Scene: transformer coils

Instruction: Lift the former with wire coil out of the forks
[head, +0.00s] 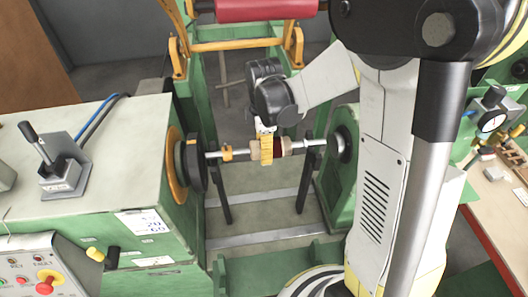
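The former with wire coil (281,147) sits on a horizontal metal shaft between the green machine housing on the left and the green end support on the right. It has tan end parts and a dark reddish winding. Two dark upright forks stand below the shaft, the left fork (223,180) and the right fork (305,178). My gripper (266,150) reaches down from above to the left part of the former, with a yellow part showing there. The fingertips are small and partly hidden, so I cannot tell whether they are closed on it.
A green machine housing (85,190) with a lever box (62,175) and control panel (40,270) stands at the left. A green end support (340,160) is at the right. A red roll (265,9) lies behind.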

